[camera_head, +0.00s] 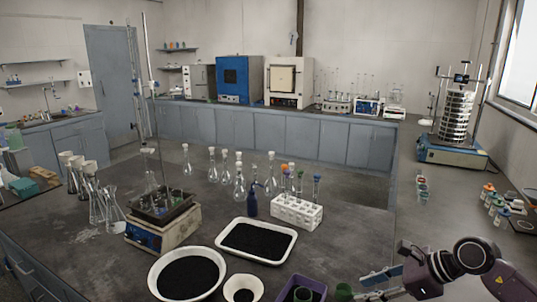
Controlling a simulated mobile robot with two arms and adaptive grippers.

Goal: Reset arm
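My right gripper (367,287) comes in at the bottom right, over the front right part of the dark bench (330,240). Its two fingers point left and look spread apart, with nothing seen between them. A small green-rimmed container (343,292) is just left of the fingertips in the picture; I cannot tell whether they touch. My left gripper is not in view. The sieve shaker (453,150), with its stack of round sieves (457,116), stands far back on the right, apart from my gripper.
A white tray of black grains (284,256), a white bowl (152,279), a smaller bowl (228,290) and a purple container (318,284) crowd the bench front. A tube rack (298,214), several flasks (239,182) and a hotplate (160,232) stand behind and left.

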